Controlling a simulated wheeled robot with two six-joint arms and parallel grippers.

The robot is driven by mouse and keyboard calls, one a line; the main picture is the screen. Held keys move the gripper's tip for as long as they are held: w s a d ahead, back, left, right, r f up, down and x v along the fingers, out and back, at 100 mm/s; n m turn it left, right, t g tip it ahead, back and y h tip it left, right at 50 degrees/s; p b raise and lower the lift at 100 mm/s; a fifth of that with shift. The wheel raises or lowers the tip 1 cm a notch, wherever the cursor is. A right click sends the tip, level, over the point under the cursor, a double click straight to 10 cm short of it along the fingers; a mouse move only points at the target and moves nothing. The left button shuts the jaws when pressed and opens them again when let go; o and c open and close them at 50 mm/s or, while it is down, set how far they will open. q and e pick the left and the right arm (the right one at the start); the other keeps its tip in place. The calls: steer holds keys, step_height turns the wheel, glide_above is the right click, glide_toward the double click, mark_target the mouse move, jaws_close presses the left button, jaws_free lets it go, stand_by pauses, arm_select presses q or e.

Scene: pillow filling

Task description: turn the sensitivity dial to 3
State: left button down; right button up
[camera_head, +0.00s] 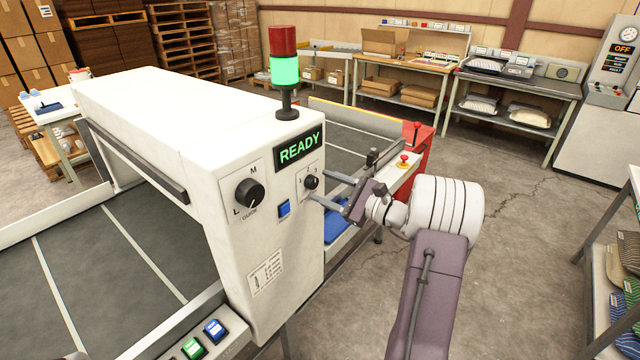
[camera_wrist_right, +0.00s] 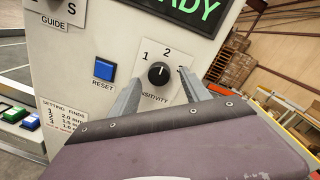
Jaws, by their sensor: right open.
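The sensitivity dial (camera_head: 311,182) is a small black knob on the end face of the white machine, below the green READY display. In the right wrist view the dial (camera_wrist_right: 158,74) has numbers 1, 2 and 3 around it. Its white mark looks turned roughly upward, towards 2; the 3 is partly covered by a finger. My right gripper (camera_head: 320,185) is open in front of the panel. In the right wrist view its fingers (camera_wrist_right: 160,84) stand on either side of the dial, with gaps visible; I cannot tell their exact depth. My left gripper is not in view.
A blue RESET button (camera_wrist_right: 104,69) sits left of the dial. A signal tower (camera_head: 285,72) glows green on top. A conveyor belt (camera_head: 110,270) passes under the machine. Open floor lies to the right.

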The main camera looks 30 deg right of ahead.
steer(key=shift+x, duration=1.05)
steer(key=shift+s+a, duration=0.1)
jaws_close()
steer(key=shift+r, duration=0.1)
